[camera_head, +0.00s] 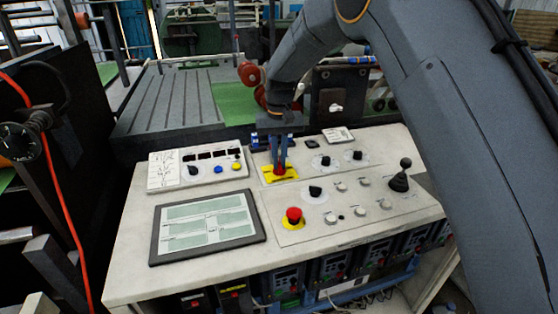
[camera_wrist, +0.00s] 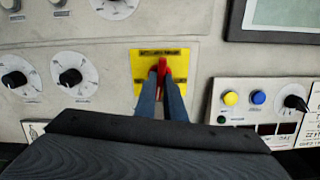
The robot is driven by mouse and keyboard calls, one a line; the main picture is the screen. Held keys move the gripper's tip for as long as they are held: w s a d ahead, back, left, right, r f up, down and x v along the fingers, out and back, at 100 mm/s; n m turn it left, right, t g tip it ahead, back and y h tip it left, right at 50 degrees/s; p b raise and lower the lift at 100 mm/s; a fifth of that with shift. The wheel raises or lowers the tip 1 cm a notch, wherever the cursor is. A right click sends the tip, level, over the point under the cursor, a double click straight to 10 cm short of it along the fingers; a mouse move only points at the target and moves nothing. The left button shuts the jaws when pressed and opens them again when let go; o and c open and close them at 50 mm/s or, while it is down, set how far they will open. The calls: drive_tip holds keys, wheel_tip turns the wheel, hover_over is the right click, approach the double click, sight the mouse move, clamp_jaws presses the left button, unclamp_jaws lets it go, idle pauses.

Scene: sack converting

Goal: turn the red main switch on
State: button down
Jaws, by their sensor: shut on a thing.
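The red main switch (camera_wrist: 162,70) is a red handle on a yellow plate (camera_wrist: 144,68). In the head view the red handle (camera_head: 280,169) and yellow plate (camera_head: 268,177) sit at the upper middle of the sloped console. My gripper (camera_head: 280,165) reaches down onto the switch from above. In the wrist view its two fingers (camera_wrist: 162,82) are shut on the red handle, one on each side. The handle points roughly along the line from the fingers toward the plate's far edge. The fingers and wrist hide part of the plate and its lettering.
Black knobs (camera_head: 325,161) lie right of the switch, with a panel of coloured buttons (camera_head: 218,169) to its left. A red emergency stop (camera_head: 293,214), a joystick (camera_head: 400,178) and a flat screen (camera_head: 206,226) are on the console. A red cable (camera_head: 55,190) hangs at left.

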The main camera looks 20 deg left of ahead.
sight(279, 163)
drive_tip(key=m, duration=0.7)
drive_tip(key=shift+r, duration=0.1)
idle(0.5)
drive_tip(key=c, duration=1.8)
unclamp_jaws()
drive_tip(key=shift+c, duration=0.2)
drive_tip(key=shift+r, duration=0.1)
wheel_tip(279, 163, up, 8)
drive_tip(key=b, duration=0.2)
drive_tip(key=shift+f+b, duration=0.25)
drive_tip(key=shift+b, duration=0.15)
